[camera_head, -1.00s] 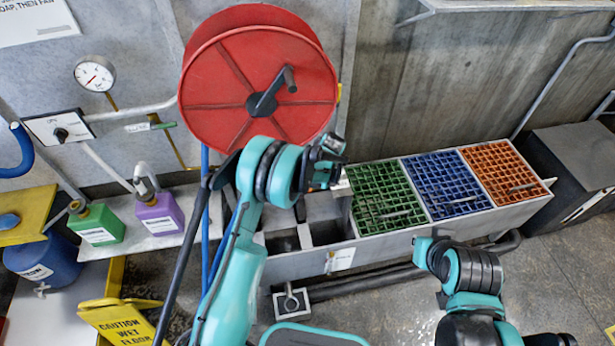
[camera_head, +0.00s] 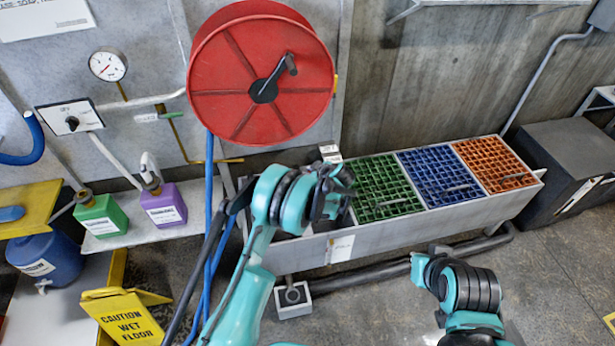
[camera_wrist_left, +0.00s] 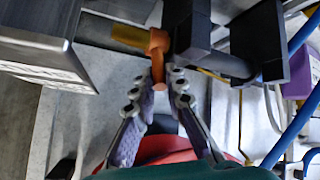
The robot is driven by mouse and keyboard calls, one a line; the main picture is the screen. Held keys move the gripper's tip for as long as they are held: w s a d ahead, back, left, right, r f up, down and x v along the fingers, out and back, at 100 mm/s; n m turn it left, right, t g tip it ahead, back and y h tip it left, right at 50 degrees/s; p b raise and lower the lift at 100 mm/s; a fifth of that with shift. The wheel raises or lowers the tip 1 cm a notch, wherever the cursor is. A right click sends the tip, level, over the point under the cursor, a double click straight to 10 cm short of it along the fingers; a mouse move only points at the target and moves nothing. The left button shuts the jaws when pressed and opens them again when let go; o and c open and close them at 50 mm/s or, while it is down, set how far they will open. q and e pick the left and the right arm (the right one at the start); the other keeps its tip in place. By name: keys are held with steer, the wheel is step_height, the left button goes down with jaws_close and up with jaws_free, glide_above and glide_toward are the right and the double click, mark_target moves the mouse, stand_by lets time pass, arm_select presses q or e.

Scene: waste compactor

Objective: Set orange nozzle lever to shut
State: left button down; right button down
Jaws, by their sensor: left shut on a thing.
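The orange nozzle lever (camera_wrist_left: 158,42) shows in the left wrist view, upper middle, beside a dark block-like body (camera_wrist_left: 191,32). Its lower end lies between the fingertips of my left gripper (camera_wrist_left: 166,76), which is shut on it. A brass-coloured piece (camera_wrist_left: 129,36) adjoins the lever on the left. In the head view my left gripper (camera_head: 337,193) is in front of the trough's left end, below the red reel; the lever is hidden there.
The red hose reel (camera_head: 225,65) with its crank is on the wall. The trough (camera_head: 410,222) has green, blue and orange grates. Green (camera_head: 100,216) and purple (camera_head: 164,207) bottles stand on a shelf at left. A yellow wet-floor sign (camera_head: 122,318) stands at lower left.

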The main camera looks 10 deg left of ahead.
arm_select(q)
steer(key=shift+s+d+f+t+y, duration=0.3)
steer(key=shift+s+f+t+y, duration=0.25)
steer(key=shift+t, duration=0.55)
steer(key=shift+s, duration=0.1)
steer(key=c, duration=1.6)
jaws_free()
steer(key=shift+o, duration=0.2)
steer(key=shift+r, duration=0.1)
